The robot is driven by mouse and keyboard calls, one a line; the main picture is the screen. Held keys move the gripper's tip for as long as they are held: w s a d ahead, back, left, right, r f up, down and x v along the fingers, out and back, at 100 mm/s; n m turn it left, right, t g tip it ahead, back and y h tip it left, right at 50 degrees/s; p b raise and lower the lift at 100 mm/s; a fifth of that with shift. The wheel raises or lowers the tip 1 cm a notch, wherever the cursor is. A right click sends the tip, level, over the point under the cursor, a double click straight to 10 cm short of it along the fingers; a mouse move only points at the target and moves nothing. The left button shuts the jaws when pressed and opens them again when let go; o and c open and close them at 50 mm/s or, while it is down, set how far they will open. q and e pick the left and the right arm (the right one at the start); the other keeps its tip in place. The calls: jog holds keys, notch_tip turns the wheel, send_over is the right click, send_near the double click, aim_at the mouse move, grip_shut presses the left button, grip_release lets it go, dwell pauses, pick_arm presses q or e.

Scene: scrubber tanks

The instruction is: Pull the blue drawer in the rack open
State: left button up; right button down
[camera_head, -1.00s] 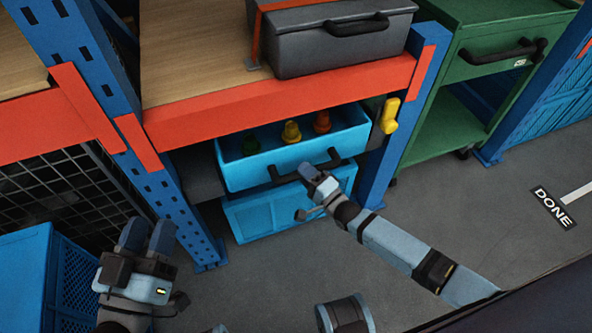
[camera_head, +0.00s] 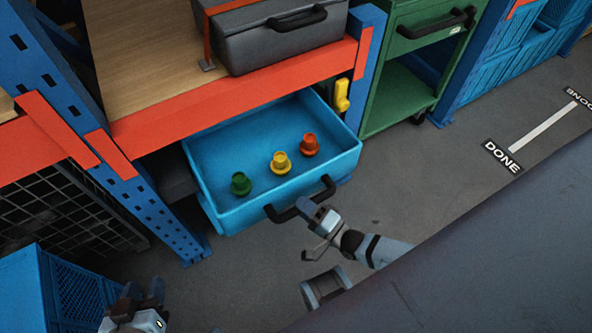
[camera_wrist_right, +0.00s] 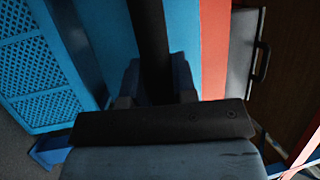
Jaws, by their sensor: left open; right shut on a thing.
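The blue drawer (camera_head: 215,165) is pulled well out of the rack, and its inside shows from above. A green piece (camera_head: 240,184), a yellow piece (camera_head: 281,163) and an orange piece (camera_head: 309,145) stand in it near the front. In the right wrist view the handle (camera_wrist_right: 150,45) runs between the fingers (camera_wrist_right: 155,82). My left gripper (camera_head: 140,298) is open and empty at the bottom left, apart from the drawer.
An orange beam (camera_head: 235,98) and blue posts (camera_head: 140,205) frame the drawer. A grey case (camera_head: 280,40) sits on the shelf above. A yellow handle (camera_head: 342,95) is on the right post. A blue crate (camera_head: 70,290) stands at the left.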

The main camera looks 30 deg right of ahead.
jog(key=shift+s, duration=0.4)
jog(key=c, duration=0.9)
grip_release()
jog(key=shift+c, duration=0.2)
